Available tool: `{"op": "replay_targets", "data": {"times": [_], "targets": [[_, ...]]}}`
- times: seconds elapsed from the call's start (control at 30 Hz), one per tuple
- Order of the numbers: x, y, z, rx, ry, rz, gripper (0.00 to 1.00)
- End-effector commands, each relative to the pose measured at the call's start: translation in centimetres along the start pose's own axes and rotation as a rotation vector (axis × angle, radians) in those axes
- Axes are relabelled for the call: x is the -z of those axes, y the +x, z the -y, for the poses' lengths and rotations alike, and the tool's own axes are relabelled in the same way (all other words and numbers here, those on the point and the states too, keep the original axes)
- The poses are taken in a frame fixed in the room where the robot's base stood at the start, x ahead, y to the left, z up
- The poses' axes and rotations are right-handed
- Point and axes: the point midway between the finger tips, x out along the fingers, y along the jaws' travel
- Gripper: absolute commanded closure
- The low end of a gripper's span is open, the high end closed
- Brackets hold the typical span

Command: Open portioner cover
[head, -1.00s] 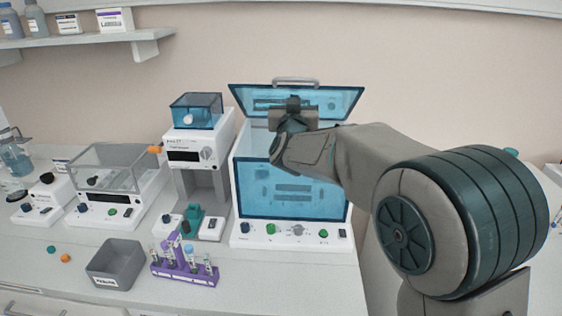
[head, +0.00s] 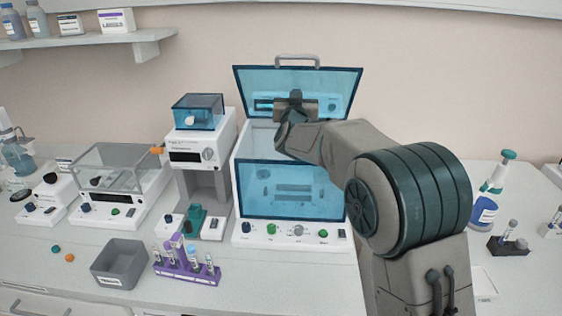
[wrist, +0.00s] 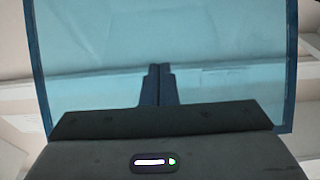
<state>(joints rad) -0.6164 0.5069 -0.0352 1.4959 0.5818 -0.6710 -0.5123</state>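The large white machine (head: 243,165) has a see-through blue cover (head: 345,82) with a grey handle (head: 297,58) on its top edge. The cover is raised and stands steeply tilted above the open top. My gripper (head: 295,95) is in front of the cover's inner face, below the handle. In the wrist view the cover (wrist: 230,50) fills most of the picture behind my fingers (wrist: 157,68). The fingers are together with nothing between them. I cannot tell whether they touch the cover. No label naming the portioner is readable.
To the left stand a smaller white device (head: 205,150) with a blue box on top and a device with a clear lid (head: 118,160). A grey bin (head: 120,265) and purple tube rack (head: 188,268) sit in front. A spray bottle (head: 487,200) stands at right.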

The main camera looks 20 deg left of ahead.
Motion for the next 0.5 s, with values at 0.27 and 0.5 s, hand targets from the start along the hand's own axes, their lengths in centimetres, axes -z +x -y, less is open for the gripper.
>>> {"op": "replay_targets", "data": {"times": [0.27, 0.5], "targets": [[-0.24, 1.43, -0.01, 0.000, 0.000, 0.001, 1.00], [-0.26, 1.43, -0.01, 0.000, 0.000, 0.001, 1.00]]}}
